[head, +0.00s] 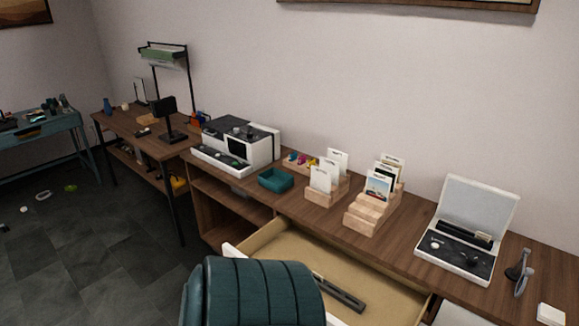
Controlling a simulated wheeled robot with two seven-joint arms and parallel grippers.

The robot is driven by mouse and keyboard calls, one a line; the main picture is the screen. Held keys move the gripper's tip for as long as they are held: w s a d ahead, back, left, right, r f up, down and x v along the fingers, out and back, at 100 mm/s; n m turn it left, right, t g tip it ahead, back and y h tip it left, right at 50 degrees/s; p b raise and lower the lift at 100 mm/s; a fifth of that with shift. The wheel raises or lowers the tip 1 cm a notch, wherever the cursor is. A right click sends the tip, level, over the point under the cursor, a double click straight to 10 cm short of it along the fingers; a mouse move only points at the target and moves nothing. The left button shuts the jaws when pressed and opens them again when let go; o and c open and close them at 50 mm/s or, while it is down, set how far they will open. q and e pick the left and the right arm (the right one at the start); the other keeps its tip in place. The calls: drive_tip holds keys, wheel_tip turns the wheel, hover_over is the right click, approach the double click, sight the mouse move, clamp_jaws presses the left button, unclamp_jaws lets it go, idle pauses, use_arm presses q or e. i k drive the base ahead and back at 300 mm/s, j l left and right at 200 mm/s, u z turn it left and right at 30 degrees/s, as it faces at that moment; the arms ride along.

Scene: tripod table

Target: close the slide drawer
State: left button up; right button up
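The drawer (270,238) is pulled out from under the wooden desk. Its pale tan inside shows, and a dark elongated item (340,294) lies in it. A white edge (233,254) shows at the drawer's left front corner. Most of the drawer's front is hidden behind a teal, ribbed, padded chair back (255,293). I cannot tell whether the chair touches the drawer. Neither of my grippers is in view.
On the desktop (400,254) stand a white machine (238,146), a teal tray (276,180), wooden card racks (369,212) and an open white case (460,240). A second desk (130,124) stands at the left. The dark floor (105,245) at left is mostly clear, with small items scattered.

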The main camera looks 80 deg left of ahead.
sight(356, 291)
drive_tip(key=k+j+u, duration=0.2)
drive_tip(key=j, duration=0.45)
drive_tip(key=k+j+u, duration=0.15)
drive_tip(key=j, duration=0.55)
drive_tip(key=k+j+u, duration=0.2)
drive_tip(key=j, duration=0.45)
drive_tip(key=j+u, duration=0.2)
drive_tip(key=j, duration=0.5)
drive_tip(key=i, duration=0.05)
